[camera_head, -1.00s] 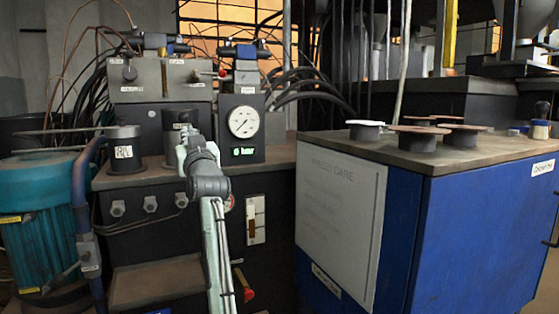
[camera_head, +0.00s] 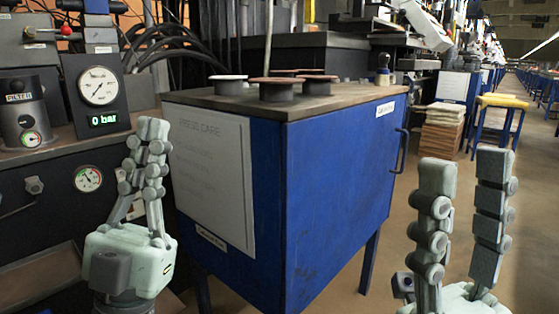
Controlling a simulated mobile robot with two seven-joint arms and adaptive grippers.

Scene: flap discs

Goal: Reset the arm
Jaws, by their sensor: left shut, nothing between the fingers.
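My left gripper (camera_head: 152,132) is raised in front of the press unit, left of the blue cabinet. Its fingers point up and meet at the tips, with nothing between them. My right gripper (camera_head: 466,168) is at the lower right, in front of the floor beyond the cabinet. Its fingers point up and stand wide apart, with nothing between them. Several flap discs lie on dark round stands on the cabinet top: a pale one (camera_head: 229,78) at the left and reddish-brown ones (camera_head: 278,80) to its right. Neither gripper touches them.
The blue cabinet (camera_head: 335,190) with a brown top stands in the middle. The press unit has a gauge (camera_head: 98,86) and a display (camera_head: 109,119) reading 0 bar. A yellow stool (camera_head: 503,101) and a stack of boards (camera_head: 442,128) stand behind. Floor is open at right.

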